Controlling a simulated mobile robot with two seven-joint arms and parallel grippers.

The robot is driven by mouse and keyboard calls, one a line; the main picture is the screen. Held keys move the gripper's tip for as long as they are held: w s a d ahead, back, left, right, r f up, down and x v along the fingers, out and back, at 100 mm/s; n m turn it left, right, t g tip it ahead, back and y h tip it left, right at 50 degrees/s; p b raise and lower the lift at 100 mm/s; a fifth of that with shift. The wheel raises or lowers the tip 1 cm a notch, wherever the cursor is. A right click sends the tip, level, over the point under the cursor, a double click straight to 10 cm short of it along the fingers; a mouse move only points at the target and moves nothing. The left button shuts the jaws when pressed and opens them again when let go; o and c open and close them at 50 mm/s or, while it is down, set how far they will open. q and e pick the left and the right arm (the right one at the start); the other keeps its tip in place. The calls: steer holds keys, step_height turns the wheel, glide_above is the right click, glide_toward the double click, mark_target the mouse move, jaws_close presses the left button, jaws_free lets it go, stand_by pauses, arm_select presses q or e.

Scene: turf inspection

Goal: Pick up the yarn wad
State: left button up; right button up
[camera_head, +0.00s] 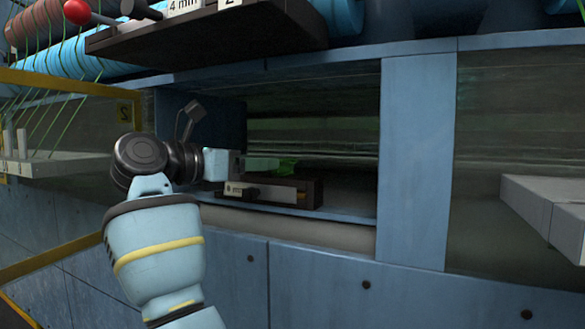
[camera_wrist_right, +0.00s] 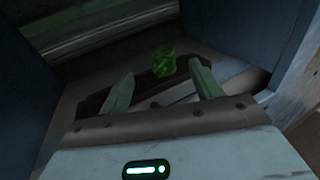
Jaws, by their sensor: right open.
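In the head view the green wad (camera_head: 289,167) shows at the tip of my right gripper (camera_head: 268,163), above a dark block (camera_head: 305,187) inside the recess. My right gripper also shows in the wrist view (camera_wrist_right: 162,82), with two pale green fingers spread apart and nothing between them. Whether a finger touches the wad cannot be told. My left gripper is not in view.
The recess has a blue side wall (camera_head: 225,125), a blue post (camera_head: 412,160) on the right and a front ledge (camera_head: 340,215). A dark shelf (camera_head: 210,37) juts out above. A pale ledge (camera_head: 550,200) stands right, a yellow frame (camera_head: 60,88) left.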

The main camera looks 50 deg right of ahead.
mark_target(285, 159)
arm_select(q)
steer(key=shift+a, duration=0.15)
arm_select(e)
steer(key=d, duration=0.4)
steer(key=s+d, duration=0.1)
steer(key=d, duration=0.2)
steer(key=shift+s+f+p, duration=0.1)
steer(key=shift+p, duration=0.3)
steer(key=shift+d, duration=0.25)
steer(key=c, duration=1.1)
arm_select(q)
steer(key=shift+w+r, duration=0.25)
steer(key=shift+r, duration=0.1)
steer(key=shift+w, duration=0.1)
